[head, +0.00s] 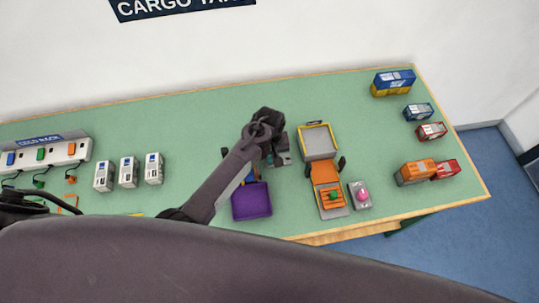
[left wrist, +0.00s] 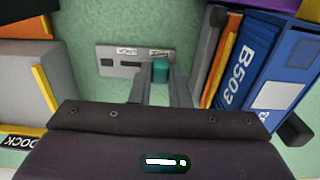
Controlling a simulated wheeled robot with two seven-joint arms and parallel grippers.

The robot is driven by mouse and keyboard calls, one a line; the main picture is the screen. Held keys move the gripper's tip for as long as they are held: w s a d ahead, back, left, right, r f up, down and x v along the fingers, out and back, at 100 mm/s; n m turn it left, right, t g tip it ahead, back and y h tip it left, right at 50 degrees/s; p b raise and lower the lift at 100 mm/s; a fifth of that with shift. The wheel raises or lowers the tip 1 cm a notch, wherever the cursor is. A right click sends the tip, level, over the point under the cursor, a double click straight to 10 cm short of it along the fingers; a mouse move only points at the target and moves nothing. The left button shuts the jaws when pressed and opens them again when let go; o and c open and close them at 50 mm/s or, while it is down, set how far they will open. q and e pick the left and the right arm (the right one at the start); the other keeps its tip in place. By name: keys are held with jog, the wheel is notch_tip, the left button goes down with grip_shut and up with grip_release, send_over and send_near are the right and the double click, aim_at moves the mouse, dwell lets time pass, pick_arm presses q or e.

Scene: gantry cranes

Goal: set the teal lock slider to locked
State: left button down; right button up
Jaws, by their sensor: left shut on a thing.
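The teal lock slider (left wrist: 160,70) shows in the left wrist view at the right end of a light grey plate (left wrist: 108,68). A dark slot in the plate lies to its left. Two small labels sit along the plate's far edge, one towards each end; I cannot read them surely. My left gripper (left wrist: 158,80) is shut on the slider, a finger on each side of it. In the head view my left gripper (head: 274,152) points down at the green table and hides most of the slider and plate. My right gripper is not in view.
A blue container marked B503 (left wrist: 275,65) stands close right of the fingers in the wrist view. Small containers (head: 393,80) stand at the right, white units (head: 128,172) at the left.

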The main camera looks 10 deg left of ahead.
aim_at(283, 155)
pick_arm(q)
jog(key=shift+d, duration=0.1)
jog(key=d, duration=0.1)
jog(key=w+d+b, duration=0.1)
jog(key=d, duration=0.1)
jog(key=shift+w+d+f, duration=0.1)
jog(key=shift+w+d, duration=0.05)
jog(key=shift+w, duration=0.1)
jog(key=shift+w+d, duration=0.1)
jog(key=shift+d, duration=0.2)
jog(key=c, duration=1.8)
grip_release()
jog(key=o, duration=0.4)
jog(key=shift+d, duration=0.1)
jog(key=shift+o, duration=0.2)
